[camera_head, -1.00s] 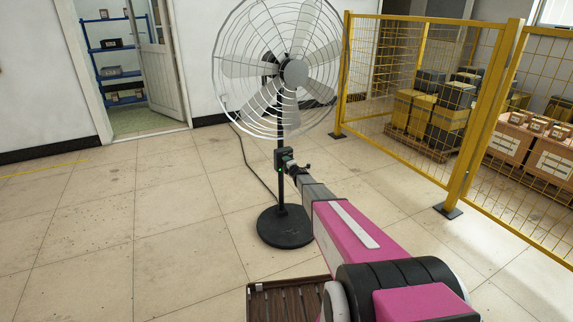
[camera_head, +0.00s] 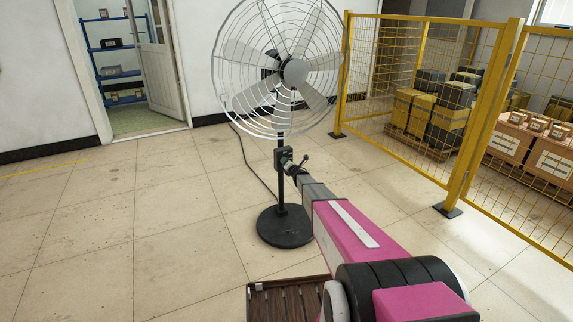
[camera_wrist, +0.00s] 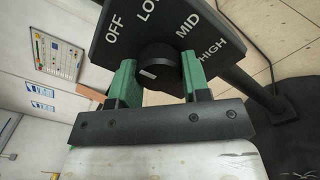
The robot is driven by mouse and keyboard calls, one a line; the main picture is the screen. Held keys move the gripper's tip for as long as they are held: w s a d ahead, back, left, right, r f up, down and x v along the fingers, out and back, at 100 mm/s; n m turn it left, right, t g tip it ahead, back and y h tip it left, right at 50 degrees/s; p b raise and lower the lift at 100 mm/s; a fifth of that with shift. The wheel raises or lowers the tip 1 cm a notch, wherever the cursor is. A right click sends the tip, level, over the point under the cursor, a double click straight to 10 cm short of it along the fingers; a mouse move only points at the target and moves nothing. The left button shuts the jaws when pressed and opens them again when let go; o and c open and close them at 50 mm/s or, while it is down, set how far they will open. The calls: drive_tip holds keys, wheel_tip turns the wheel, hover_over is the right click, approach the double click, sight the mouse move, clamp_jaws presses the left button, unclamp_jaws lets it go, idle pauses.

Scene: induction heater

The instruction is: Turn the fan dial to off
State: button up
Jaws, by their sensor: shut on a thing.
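The fan (camera_head: 294,73) stands on a black pole with a round base, its control box (camera_head: 279,158) partway up the pole. In the wrist view the dark panel (camera_wrist: 213,20) reads OFF, LOW, MID and HIGH, tilted in the picture. The round black dial (camera_wrist: 158,68) sits below the labels, with a short white mark on it. My gripper (camera_wrist: 157,62) is shut on the dial, one green finger on each side. The label that the mark points at is not clear. In the head view my gripper (camera_head: 285,161) is small at the box.
A cable runs from the fan across the floor behind it. A yellow mesh fence (camera_head: 425,90) stands at the right, with stacked boxes behind it. An open door (camera_head: 160,65) and blue shelf (camera_head: 112,50) are at the back left. The left floor is clear.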

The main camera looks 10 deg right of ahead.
drive_tip(key=shift+s, duration=0.1)
idle(0.3)
drive_tip(key=o, duration=0.9)
drive_tip(key=shift+o, duration=0.2)
drive_tip(key=v, duration=1)
drive_tip(key=shift+s+d, duration=0.15)
drive_tip(key=shift+s, duration=0.2)
